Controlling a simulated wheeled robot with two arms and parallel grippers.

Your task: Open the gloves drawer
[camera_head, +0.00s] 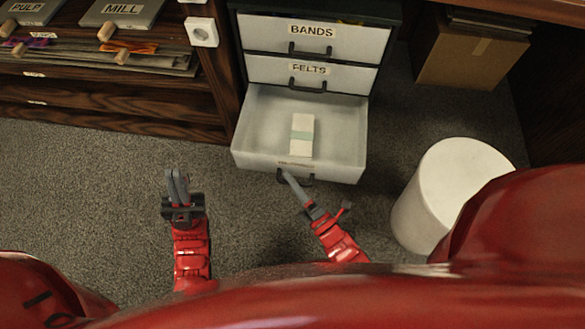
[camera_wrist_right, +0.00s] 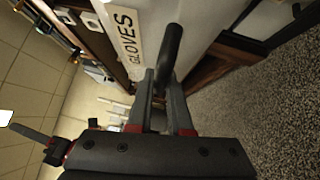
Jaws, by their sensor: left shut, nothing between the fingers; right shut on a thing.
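The gloves drawer (camera_head: 255,155) is the lowest in the drawer unit and stands pulled out, with its inside in view. A white box with a pale green band (camera_head: 302,135) lies in it. In the right wrist view its front shows the GLOVES label (camera_wrist_right: 127,42) beside a dark bar handle (camera_wrist_right: 171,52). My right gripper (camera_head: 287,176) is at the drawer's handle (camera_head: 309,181). In the wrist view my right gripper (camera_wrist_right: 161,95) has its fingers shut on that handle. My left gripper (camera_head: 177,178) is shut and empty, over the carpet left of the drawer.
Above are the shut BANDS drawer (camera_head: 270,36) and FELTS drawer (camera_head: 265,72). A white cylinder (camera_head: 462,175) stands on the carpet to the right. A cardboard box (camera_head: 460,60) is at the back right. A wooden rack (camera_head: 190,115) is at the left. Carpet between is clear.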

